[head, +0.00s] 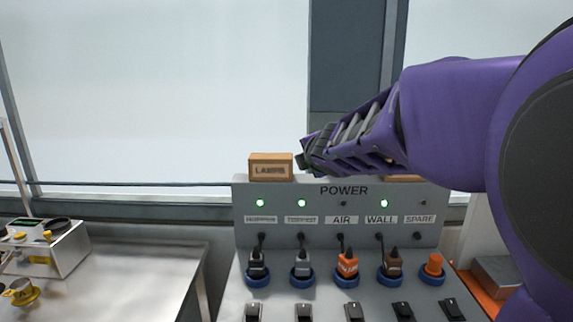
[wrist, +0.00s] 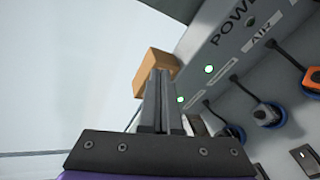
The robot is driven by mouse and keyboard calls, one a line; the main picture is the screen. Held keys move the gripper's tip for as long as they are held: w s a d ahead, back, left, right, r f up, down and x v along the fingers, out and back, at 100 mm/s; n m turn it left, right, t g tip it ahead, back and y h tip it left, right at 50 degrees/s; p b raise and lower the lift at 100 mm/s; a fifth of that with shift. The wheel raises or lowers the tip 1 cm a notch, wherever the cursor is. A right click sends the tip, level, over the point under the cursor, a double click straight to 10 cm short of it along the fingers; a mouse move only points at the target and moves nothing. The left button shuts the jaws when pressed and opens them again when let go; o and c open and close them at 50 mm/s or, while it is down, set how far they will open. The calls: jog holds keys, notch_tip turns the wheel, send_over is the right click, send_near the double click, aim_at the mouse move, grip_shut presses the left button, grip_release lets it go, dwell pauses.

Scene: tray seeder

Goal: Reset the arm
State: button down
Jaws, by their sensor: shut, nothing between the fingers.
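My gripper (head: 306,160) is in the head view, at the end of my purple arm, just right of a cardboard-coloured box labelled LABELS (head: 270,168) on top of the power panel. In the wrist view my gripper (wrist: 160,75) has its fingers together with nothing between them. The box (wrist: 156,68) shows behind the fingertips there; I cannot tell whether they touch it. The grey POWER panel (head: 330,240) stands below my gripper. It also shows in the wrist view (wrist: 235,85), tilted.
Lamps at HOPPER (head: 260,203), the second label (head: 302,203) and WALL (head: 384,203) glow green; AIR and SPARE are dark. Plugs with blue rings, an orange SPARE cap (head: 434,263) and black rocker switches (head: 353,311) line the panel. A metal bench (head: 150,275) lies left.

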jog(key=s+a+r+n+g+y, duration=0.2)
jog(key=s+a+n+y, duration=0.25)
jog(key=a+n, duration=0.35)
jog(key=s+a+r+n+g+y, duration=0.1)
jog(key=s+a+n+g+y, duration=0.1)
jog(key=s+a+n+y, duration=0.5)
jog(key=d+r, duration=0.5)
jog(key=r, duration=0.1)
jog(key=d+f+m+t+h, duration=0.1)
jog(key=d+m+t+h, duration=0.65)
jog(key=d+m, duration=1.15)
jog(key=s+d+f+m+g+h+p, duration=0.1)
jog(key=s+d+f+m+g+h, duration=0.45)
jog(key=m, duration=0.45)
jog(key=s+a+f+m+g, duration=0.2)
jog(key=s+f+m, duration=0.3)
jog(key=s, duration=0.3)
jog(key=s+a+f+m+g+p, duration=0.1)
jog(key=s+a+f+m+g, duration=0.1)
jog(key=s+f, duration=0.4)
jog(key=s+m+g, duration=0.1)
jog(key=s+m, duration=0.1)
jog(key=shift+f+m+g, duration=0.15)
jog(key=shift+m+g, duration=0.25)
